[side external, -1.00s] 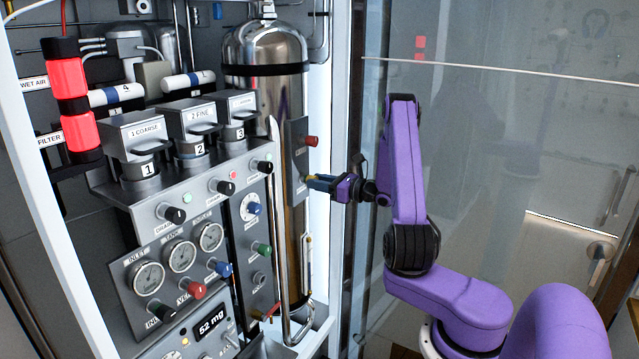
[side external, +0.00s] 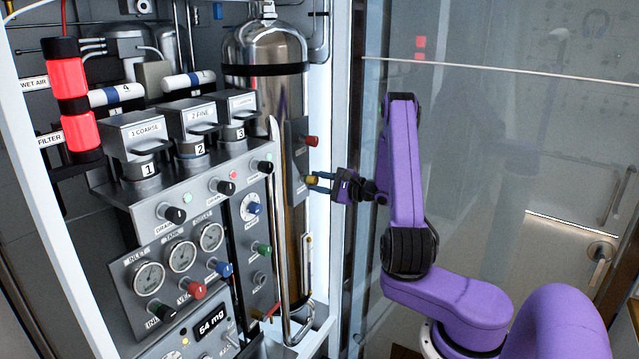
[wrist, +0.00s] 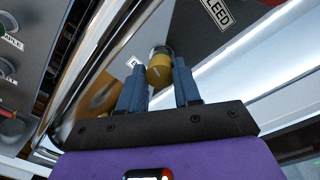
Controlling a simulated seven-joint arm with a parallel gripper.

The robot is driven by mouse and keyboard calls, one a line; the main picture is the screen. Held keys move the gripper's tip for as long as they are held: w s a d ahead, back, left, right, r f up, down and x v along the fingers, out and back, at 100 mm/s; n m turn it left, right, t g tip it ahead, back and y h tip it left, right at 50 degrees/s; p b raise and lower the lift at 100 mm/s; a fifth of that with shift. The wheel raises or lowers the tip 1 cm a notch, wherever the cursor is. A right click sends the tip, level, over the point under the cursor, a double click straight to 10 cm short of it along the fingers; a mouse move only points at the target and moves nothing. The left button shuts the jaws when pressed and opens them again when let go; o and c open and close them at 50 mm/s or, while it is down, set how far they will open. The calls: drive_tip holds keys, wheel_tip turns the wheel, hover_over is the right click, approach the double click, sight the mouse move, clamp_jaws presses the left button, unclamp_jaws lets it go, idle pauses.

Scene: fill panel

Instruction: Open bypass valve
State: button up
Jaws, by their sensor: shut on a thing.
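A small yellow knob (side external: 311,180) sticks out from the lower part of a narrow grey plate (side external: 296,150) in front of the steel tank. In the wrist view the yellow knob (wrist: 160,72) sits between the two blue fingers, with a dark part behind it. My gripper (side external: 315,181) is shut on this knob, one finger on each side; the wrist view shows the fingers too (wrist: 158,80). A label beside the knob is mostly hidden by a finger, so I cannot read whether it says bypass.
A red knob (side external: 311,141) sits just above on the same plate. A label ending in "LEED" (wrist: 222,12) is near the top of the wrist view. The steel tank (side external: 266,110) stands behind. A glass pane (side external: 490,120) is on the right.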

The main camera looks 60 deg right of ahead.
drive_tip(key=n, duration=0.8)
drive_tip(key=shift+h, duration=0.4)
drive_tip(key=n, duration=0.7)
drive_tip(key=shift+n+h, duration=0.3)
drive_tip(key=shift+n, duration=0.1)
drive_tip(key=n, duration=0.6)
drive_tip(key=shift+t, duration=0.3)
drive_tip(key=shift+f+n, duration=0.15)
drive_tip(key=shift+n, duration=3.25)
drive_tip(key=o, duration=1.1)
drive_tip(key=shift+c, duration=0.2)
